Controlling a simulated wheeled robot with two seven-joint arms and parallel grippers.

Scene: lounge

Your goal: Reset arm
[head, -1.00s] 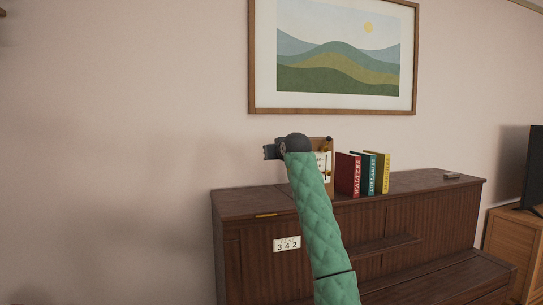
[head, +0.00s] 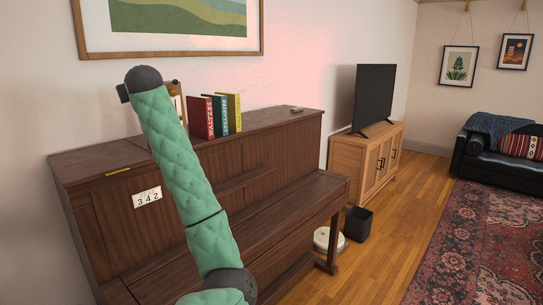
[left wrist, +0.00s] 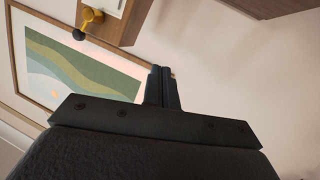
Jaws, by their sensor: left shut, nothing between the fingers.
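My left arm, in a green quilted sleeve, rises through the head view in front of the piano. Only a dark bit of the left gripper (head: 122,93) shows past the wrist at its upper end; the rest is hidden behind the wrist. In the left wrist view the two dark fingers of the left gripper (left wrist: 162,87) are together, with nothing between them. They point towards the wall. My right gripper is in neither view.
A dark brown piano (head: 105,160) stands against the wall, with several upright books (head: 221,114) on top. A framed landscape (head: 180,18) hangs above. To the right are a TV cabinet (head: 352,152), a black bin (head: 358,224), a patterned rug (head: 475,245) and open wooden floor.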

